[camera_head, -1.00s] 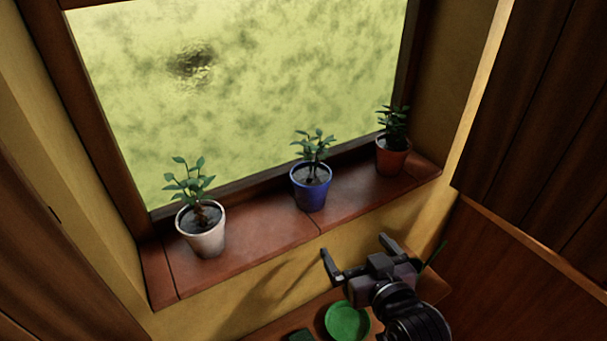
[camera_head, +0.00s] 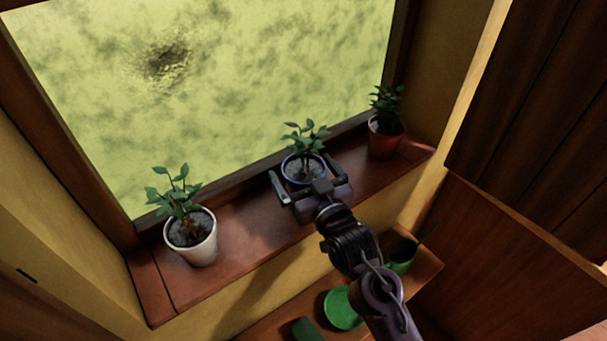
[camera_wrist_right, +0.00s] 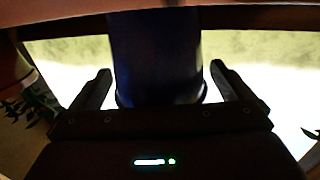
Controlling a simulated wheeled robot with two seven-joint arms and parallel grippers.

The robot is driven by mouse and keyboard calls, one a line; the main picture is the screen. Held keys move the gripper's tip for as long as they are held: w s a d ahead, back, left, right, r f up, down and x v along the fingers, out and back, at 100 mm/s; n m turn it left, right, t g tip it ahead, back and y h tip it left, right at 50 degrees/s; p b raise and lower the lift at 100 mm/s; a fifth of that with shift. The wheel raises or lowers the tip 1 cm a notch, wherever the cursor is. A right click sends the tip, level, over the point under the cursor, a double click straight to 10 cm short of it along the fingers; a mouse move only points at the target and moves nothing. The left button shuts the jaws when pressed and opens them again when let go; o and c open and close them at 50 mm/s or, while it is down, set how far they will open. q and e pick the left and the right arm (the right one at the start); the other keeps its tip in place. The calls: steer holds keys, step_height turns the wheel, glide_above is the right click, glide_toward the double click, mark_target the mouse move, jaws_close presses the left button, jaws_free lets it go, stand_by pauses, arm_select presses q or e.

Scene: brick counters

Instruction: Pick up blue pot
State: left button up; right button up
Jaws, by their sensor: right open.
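The blue pot (camera_head: 290,171) holds a small green plant and stands upright on the brick window sill, between two other pots. My right gripper (camera_head: 307,176) is open, its fingers reaching along both sides of the pot; its body hides most of the pot's front in the head view. In the right wrist view the dark blue pot (camera_wrist_right: 155,55) sits between the two spread fingers (camera_wrist_right: 160,80), with gaps on both sides. My left gripper is not in view.
Below are a green plate (camera_head: 341,309) and a green watering can (camera_head: 402,256). The window is behind.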

steer(key=shift+w, duration=0.15)
steer(key=c, duration=1.2)
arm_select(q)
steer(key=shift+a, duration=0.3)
arm_select(e)
steer(key=shift+r, duration=0.1)
steer(key=shift+c, duration=0.7)
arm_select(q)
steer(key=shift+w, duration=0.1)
